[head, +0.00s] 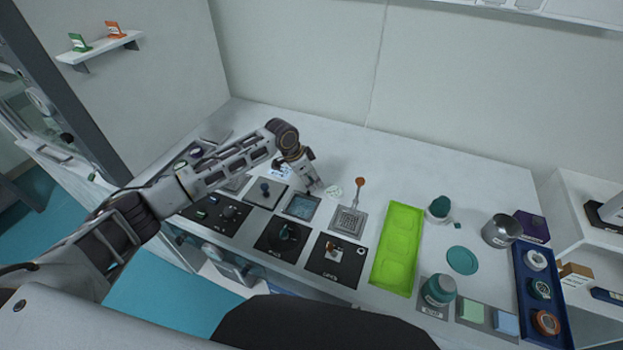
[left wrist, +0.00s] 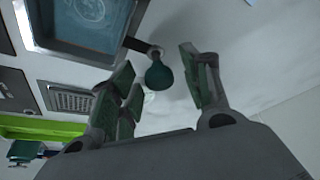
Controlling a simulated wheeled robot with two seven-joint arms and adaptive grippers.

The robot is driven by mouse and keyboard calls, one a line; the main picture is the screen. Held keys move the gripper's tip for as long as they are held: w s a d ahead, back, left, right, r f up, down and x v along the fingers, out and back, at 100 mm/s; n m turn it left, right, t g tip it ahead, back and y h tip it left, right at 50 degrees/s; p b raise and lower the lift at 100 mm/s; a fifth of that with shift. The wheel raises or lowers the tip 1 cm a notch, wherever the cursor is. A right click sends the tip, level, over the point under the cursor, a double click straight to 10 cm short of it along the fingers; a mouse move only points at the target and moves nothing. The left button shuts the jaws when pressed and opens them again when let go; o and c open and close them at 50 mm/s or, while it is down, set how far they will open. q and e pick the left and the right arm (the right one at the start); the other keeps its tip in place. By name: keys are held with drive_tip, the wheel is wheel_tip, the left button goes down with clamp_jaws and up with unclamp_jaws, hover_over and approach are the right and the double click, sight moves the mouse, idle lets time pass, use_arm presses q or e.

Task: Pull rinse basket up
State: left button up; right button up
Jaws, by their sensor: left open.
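A square metal tank with blue liquid (head: 302,206) is set in the table, and it fills the upper left of the left wrist view (left wrist: 88,18). A dark arm runs from its rim to a teal ball knob (left wrist: 159,75), seemingly the rinse basket's handle. My left gripper (head: 318,187) is open by this tank. In the left wrist view its green-padded fingers (left wrist: 160,82) stand on either side of the knob, with gaps showing. In the head view the gripper hides the knob. My right gripper is not seen.
A perforated metal square (head: 347,221) with an upright orange knob (head: 360,182) stands just right of the tank. Black control panels (head: 282,241) line the front edge. A lime green tray (head: 398,246) lies further right.

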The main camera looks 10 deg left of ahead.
use_arm(q)
drive_tip(key=shift+d+f, duration=0.1)
drive_tip(key=shift+f, duration=0.1)
clamp_jaws()
idle(0.3)
